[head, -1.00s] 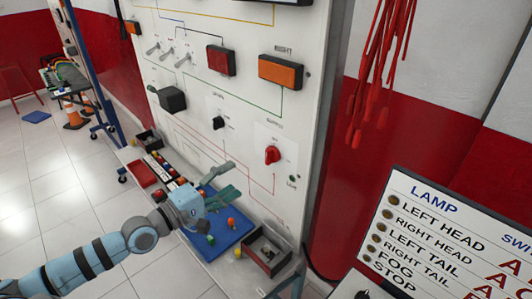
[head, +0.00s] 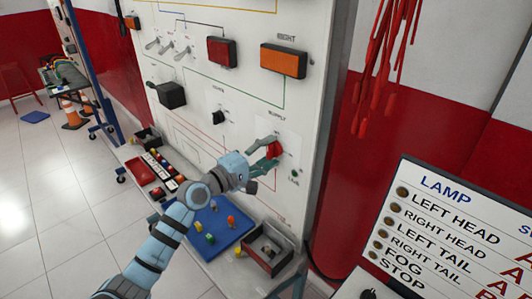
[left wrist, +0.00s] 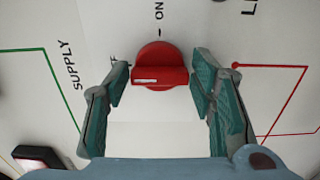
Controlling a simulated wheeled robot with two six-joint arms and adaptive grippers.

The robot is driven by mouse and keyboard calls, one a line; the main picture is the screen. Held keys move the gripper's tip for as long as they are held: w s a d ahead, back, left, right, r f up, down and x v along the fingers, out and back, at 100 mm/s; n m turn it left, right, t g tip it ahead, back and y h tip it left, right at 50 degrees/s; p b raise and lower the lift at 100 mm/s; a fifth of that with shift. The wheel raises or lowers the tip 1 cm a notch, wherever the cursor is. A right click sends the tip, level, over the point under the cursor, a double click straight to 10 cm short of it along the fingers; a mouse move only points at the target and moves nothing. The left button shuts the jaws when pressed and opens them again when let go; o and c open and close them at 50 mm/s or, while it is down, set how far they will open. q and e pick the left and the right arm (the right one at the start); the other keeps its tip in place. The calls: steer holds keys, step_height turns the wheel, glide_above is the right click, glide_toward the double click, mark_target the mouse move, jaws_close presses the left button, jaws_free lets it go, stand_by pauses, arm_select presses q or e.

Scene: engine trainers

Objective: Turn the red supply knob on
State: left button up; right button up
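The red supply knob (head: 274,149) is on the white upright panel (head: 235,108), beside the SUPPLY label. In the left wrist view the red knob (left wrist: 160,68) shows its grip bar with a pale mark at its left end, and the ON label lies above it. My left gripper (head: 268,151) is at the knob in the head view. In the left wrist view its fingers (left wrist: 160,80) stand open, one on each side of the knob, with gaps between. My right gripper is not clearly seen.
A black knob (head: 218,117) and an orange lamp (head: 284,61) are on the panel near the supply knob. Below are a blue tray (head: 229,238) with coloured bulbs and a grey bin (head: 279,262). A lamp chart (head: 450,235) stands at the right.

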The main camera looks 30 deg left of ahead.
arm_select(q)
steer(key=c, duration=0.7)
steer(key=shift+o, duration=0.2)
steer(key=shift+f+m, duration=0.1)
steer(key=shift+m, duration=0.3)
steer(key=shift+m+b, duration=0.75)
steer(key=shift+m, duration=0.25)
steer(key=m+b, duration=0.2)
steer(key=m, duration=0.2)
steer(key=shift+f, duration=0.1)
steer(key=m+b, duration=0.3)
steer(key=m, duration=0.2)
steer(key=shift+m, duration=0.4)
steer(key=m+b, duration=0.2)
steer(key=m, duration=0.3)
steer(key=shift+m+b, duration=0.3)
